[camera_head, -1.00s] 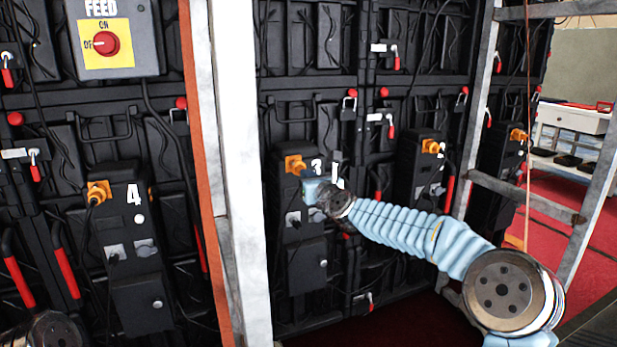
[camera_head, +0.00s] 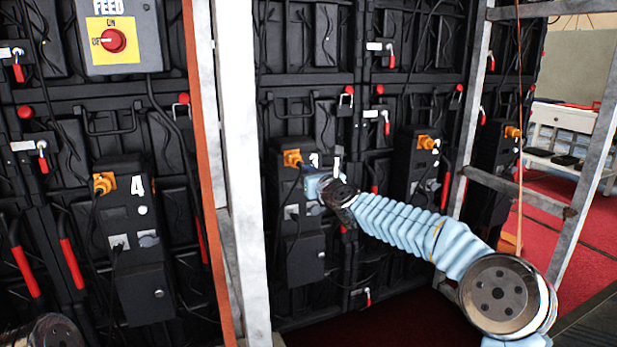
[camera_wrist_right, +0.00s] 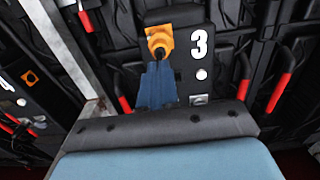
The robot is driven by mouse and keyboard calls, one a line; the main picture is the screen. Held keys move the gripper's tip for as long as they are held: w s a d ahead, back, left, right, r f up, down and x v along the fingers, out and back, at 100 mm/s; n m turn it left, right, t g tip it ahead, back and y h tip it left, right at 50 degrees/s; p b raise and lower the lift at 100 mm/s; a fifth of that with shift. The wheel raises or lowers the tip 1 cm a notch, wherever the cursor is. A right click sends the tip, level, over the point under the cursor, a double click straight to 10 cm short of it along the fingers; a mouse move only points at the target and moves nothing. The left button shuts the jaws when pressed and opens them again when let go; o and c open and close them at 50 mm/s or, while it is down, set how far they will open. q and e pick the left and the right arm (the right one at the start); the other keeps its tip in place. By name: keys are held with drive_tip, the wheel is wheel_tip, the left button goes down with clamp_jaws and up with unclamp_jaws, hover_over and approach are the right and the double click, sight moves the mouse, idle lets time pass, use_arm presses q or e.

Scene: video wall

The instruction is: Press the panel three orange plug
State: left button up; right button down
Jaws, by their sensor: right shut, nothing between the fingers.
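The orange plug (camera_head: 292,158) sits at the upper left of the black box marked 3 (camera_head: 315,160), with a black cable from it. The plug also shows in the right wrist view (camera_wrist_right: 160,40), near the top centre. My right gripper (camera_head: 313,186) is shut and empty, in front of box 3, below and to the right of the plug in the head view. In the right wrist view its blue fingers (camera_wrist_right: 157,85) point up towards the plug and overlap its lower end and cable. I cannot tell whether they touch. My left gripper is not in view.
A white post (camera_head: 238,150) stands left of box 3. Left of it are box 4 (camera_head: 140,250) with its own orange plug (camera_head: 104,183) and a FEED switch (camera_head: 113,40). More boxes with orange plugs and a metal ladder frame (camera_head: 475,100) stand right.

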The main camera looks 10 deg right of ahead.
drive_tip(key=b+v, duration=0.3)
drive_tip(key=v, duration=0.6)
drive_tip(key=shift+s+b, duration=0.3)
drive_tip(key=shift+f, duration=0.1)
